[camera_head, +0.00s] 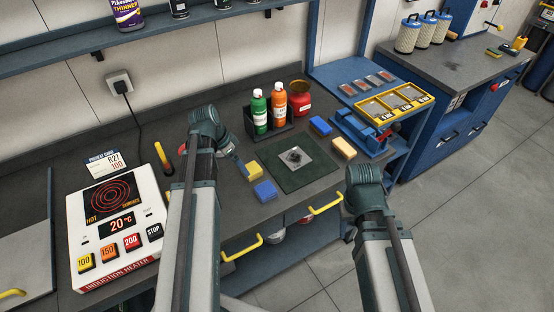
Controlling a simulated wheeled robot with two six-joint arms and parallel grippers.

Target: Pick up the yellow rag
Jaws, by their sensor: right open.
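A small yellow folded piece (254,171), which looks like the yellow rag, lies on the dark bench left of the green mat (298,163). A paler yellow block (344,148) lies at the mat's right edge; I cannot tell for sure which one is the rag. My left gripper (238,163) points down just left of the yellow piece, apart from it as far as I can see; its jaw opening is unclear. My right gripper (350,207) is open, low over the bench's front right, mostly hidden by its own wrist. No object shows in it.
Blue pieces lie beside the yellow piece (265,190) and behind the mat (320,126). A rack with green (259,112) and orange (279,105) bottles and a red pot (300,100) stand behind. The induction heater (117,228) is at left, a blue vise (358,132) at right.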

